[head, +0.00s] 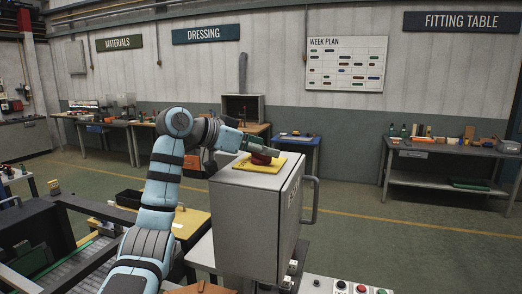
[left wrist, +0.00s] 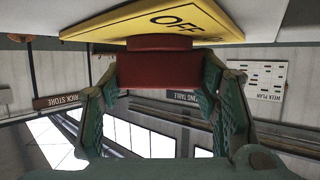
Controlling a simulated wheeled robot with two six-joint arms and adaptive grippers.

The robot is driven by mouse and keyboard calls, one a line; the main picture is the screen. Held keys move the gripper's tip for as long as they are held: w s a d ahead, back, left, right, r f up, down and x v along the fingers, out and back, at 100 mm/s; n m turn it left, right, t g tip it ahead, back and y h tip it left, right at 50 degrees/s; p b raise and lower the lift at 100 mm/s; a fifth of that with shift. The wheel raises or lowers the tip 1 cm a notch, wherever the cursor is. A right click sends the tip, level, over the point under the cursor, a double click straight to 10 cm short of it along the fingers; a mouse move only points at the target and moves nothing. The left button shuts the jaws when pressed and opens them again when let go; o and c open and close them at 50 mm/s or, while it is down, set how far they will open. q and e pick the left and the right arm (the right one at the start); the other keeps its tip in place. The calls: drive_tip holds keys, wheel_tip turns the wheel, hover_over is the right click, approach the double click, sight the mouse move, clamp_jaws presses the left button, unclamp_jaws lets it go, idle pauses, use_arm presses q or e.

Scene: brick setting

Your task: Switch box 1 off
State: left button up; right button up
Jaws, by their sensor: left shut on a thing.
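A grey metal box (head: 240,225) stands in the middle of the head view, with a handle (head: 313,198) on its right face. Lettering on that face is too oblique to read surely. On its top lies a yellow plate (head: 285,166) carrying a red knob (head: 262,160). In the left wrist view the yellow plate (left wrist: 130,27) shows the word OFF, and the red knob (left wrist: 158,70) sits between the green fingers. My left gripper (head: 258,151) reaches the knob from the left and is shut on it. The knob's pointing direction cannot be told. My right gripper is not in view.
A panel with coloured buttons (head: 350,288) lies at the front right of the box. A yellow-topped table (head: 192,221) and a dark conveyor-like frame (head: 75,262) are at the left. The fitting table (head: 440,150) stands at the back right, with open floor before it.

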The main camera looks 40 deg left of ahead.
use_arm(q)
drive_tip(key=n+y, duration=0.4)
drive_tip(key=y, duration=0.1)
drive_tip(key=shift+d+r+t, duration=0.1)
drive_tip(key=shift+t, duration=0.3)
drive_tip(key=n+g+y, duration=0.1)
drive_tip(key=n+y, duration=0.3)
drive_tip(key=n+g+y, duration=0.2)
drive_tip(key=n+y, duration=0.1)
drive_tip(key=shift+n+y, duration=0.3)
drive_tip(key=shift+y, duration=0.1)
drive_tip(key=n+g+y, duration=0.3)
drive_tip(key=n+g, duration=0.1)
drive_tip(key=shift+n+g+y, duration=0.3)
drive_tip(key=shift+n, duration=0.1)
drive_tip(key=o, duration=1.2)
drive_tip(key=shift+c, duration=0.2)
